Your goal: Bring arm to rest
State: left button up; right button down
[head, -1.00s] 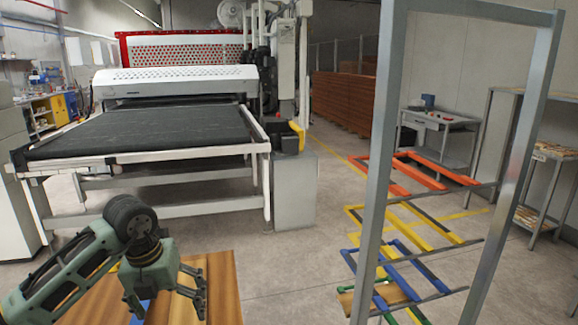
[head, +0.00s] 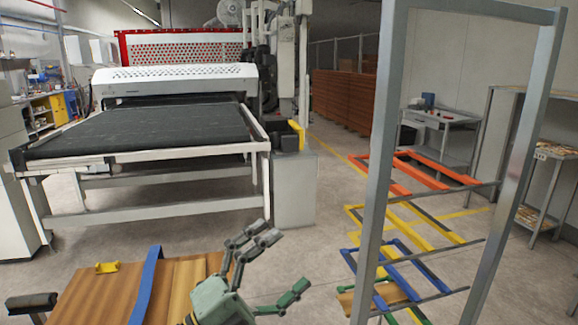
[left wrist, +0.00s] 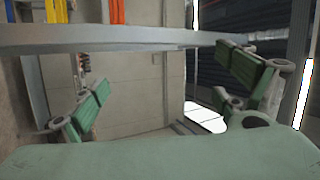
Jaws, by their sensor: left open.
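My left gripper (head: 283,262) is green-grey and shows at the bottom middle of the head view. Its fingers are spread wide with nothing between them, and they point up and right. It is at the right end of the wooden boards (head: 190,288). In the left wrist view my left gripper (left wrist: 163,72) has one finger on each side with an empty gap between them. The rest of the left arm is mostly below the head view's edge. My right gripper shows in neither view.
A metal rack (head: 372,190) with coloured shelf bars stands at the right, apart from the gripper. A roller machine with a dark conveyor bed (head: 140,132) stands behind. A blue strip (head: 146,285) and a yellow piece (head: 107,267) lie on the boards. Floor between is clear.

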pick_arm(q)
jog(key=w+a+f+n+t+y, duration=0.3)
jog(key=a+n+t+y, duration=0.6)
jog(key=n, duration=0.4)
jog(key=s+a+f+n+g+y, duration=0.25)
jog(key=a+f+n+y, duration=0.25)
jog(key=f, duration=0.3)
jog(key=s+a+f+n+g+y, duration=0.1)
jog(key=a+f+n+g+y, duration=0.2)
jog(key=a+f+n+y, duration=0.25)
jog(key=s+a+f+g, duration=0.2)
jog(key=s+f+g, duration=0.5)
jog(key=s+f, duration=0.55)
jog(key=s+d+f+g, duration=0.2)
jog(key=s+f+g, duration=0.5)
jog(key=s, duration=0.6)
jog(key=s+d+f+x, duration=0.1)
jog(key=s+x, duration=0.2)
jog(key=x, duration=1)
jog(key=s+x, duration=0.2)
jog(key=x, duration=1.1)
jog(key=s+a+f+g, duration=0.1)
jog(key=s+a+f, duration=0.2)
jog(key=s+f, duration=1.4)
jog(key=shift+s, duration=0.65)
jog(key=shift+a+f+n+h, duration=0.1)
jog(key=shift+a+n+h, duration=0.05)
jog(key=shift+n+h, duration=0.1)
